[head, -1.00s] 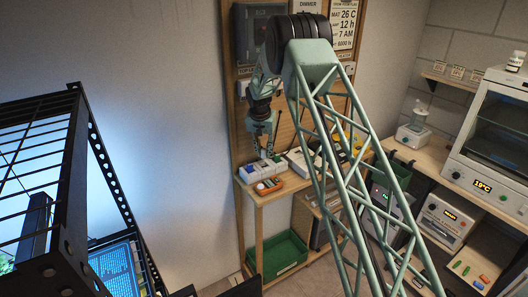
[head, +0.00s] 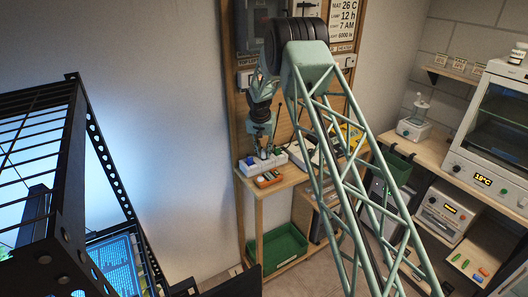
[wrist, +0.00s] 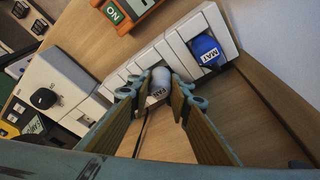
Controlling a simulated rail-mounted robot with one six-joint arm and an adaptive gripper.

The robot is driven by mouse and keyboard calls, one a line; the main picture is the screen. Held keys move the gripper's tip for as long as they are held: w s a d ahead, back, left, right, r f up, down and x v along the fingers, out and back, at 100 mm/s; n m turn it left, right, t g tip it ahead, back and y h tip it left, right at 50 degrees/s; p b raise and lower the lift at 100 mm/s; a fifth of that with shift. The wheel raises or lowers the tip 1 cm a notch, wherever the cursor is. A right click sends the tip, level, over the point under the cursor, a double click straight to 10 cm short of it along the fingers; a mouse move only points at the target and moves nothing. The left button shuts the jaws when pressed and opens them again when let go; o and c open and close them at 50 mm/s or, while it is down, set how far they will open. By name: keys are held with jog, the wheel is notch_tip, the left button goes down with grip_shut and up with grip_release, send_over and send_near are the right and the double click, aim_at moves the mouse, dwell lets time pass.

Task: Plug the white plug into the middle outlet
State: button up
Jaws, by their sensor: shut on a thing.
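My gripper (wrist: 158,95) is shut on the white plug (wrist: 162,78), which looks pale grey and carries a partly hidden label. The plug is at the middle part of the white power strip (wrist: 180,47). I cannot tell whether it is seated in the middle outlet or just above it. A blue plug (wrist: 205,47) labelled MAT sits in the strip's right-end outlet in the wrist view. In the head view my gripper (head: 262,151) points down at the strip (head: 250,168) on the small wooden bench. The fingers hide the plug's lower part and the outlet.
An orange switch box (wrist: 140,10) marked ON lies beside the strip. A white box (wrist: 60,85) with a black knob-like part is at left in the wrist view. A wooden board (head: 239,115) rises behind the bench. A green bin (head: 283,243) is below.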

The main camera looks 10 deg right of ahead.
jog(key=shift+f, duration=0.45)
jog(key=shift+s+f+b, duration=0.2)
jog(key=shift+f+b, duration=0.05)
jog(key=shift+b, duration=0.1)
jog(key=o, duration=1)
jog(key=shift+f, duration=0.25)
jog(key=shift+c, duration=0.2)
jog(key=shift+r, duration=0.2)
jog(key=shift+a+r, duration=0.15)
jog(key=shift+r, duration=0.55)
jog(key=v, duration=1.1)
jog(key=shift+w, duration=0.1)
